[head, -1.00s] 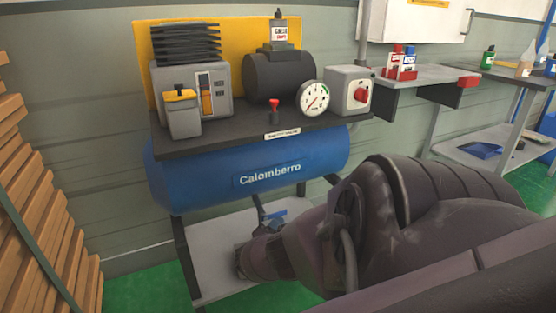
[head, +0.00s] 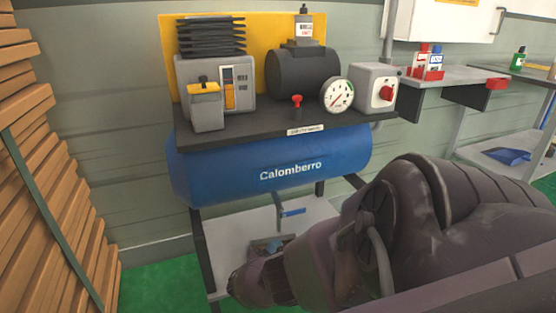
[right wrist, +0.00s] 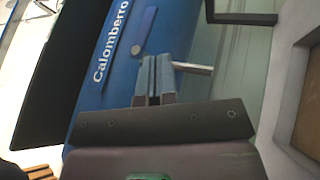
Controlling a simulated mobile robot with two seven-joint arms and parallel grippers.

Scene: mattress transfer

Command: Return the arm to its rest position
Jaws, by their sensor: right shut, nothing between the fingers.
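My right arm (head: 430,220) comes in from the right of the head view, in front of the compressor. My right gripper (head: 268,244) is low, below the blue tank and over the grey lower shelf, partly hidden by my wrist. In the right wrist view my right gripper (right wrist: 155,62) has its fingers together with nothing between them. They point toward the blue tank (right wrist: 140,50) with its "Calomberro" lettering; I cannot tell the gap. My left gripper is not in view.
The blue tank (head: 230,170) carries a black top with a gauge (head: 337,96) and motor. A blue-handled part (head: 292,212) hangs below the tank. Stacked wooden boards (head: 40,180) stand at the left. A side bench (head: 450,73) is at the right. Green floor (head: 160,285) shows between boards and shelf.

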